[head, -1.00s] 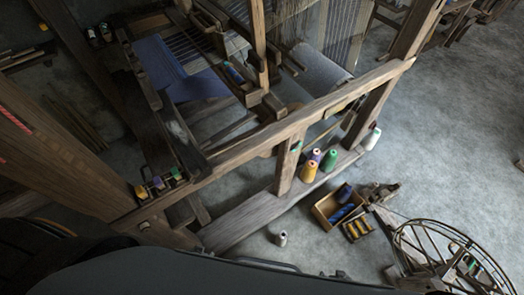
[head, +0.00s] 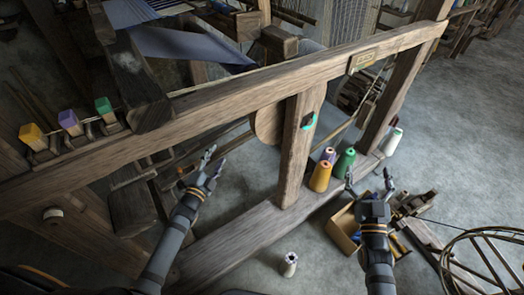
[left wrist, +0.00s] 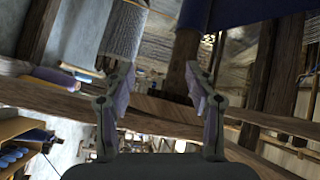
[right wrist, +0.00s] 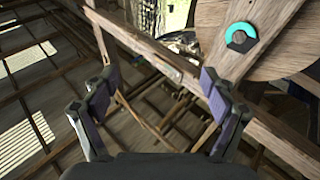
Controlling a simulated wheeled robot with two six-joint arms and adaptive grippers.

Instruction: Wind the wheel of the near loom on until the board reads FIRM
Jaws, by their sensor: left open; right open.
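The near loom's long beam (head: 230,88) crosses the head view, held by an upright post (head: 297,150). A round wooden disc (head: 267,123) shows partly behind that post; whether it is the wheel I cannot tell. A teal ring with a dark piece (head: 308,121) is on the post, and it shows larger in the right wrist view (right wrist: 233,27). A small yellowish plate (head: 362,62) is on the beam; its lettering is too small to read. My left gripper (head: 211,163) is open and empty, left of the post. My right gripper (head: 368,184) is open and empty, right of the post.
A wooden box (head: 343,230) is beside my right gripper. A spoked wheel (head: 485,265) stands at lower right.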

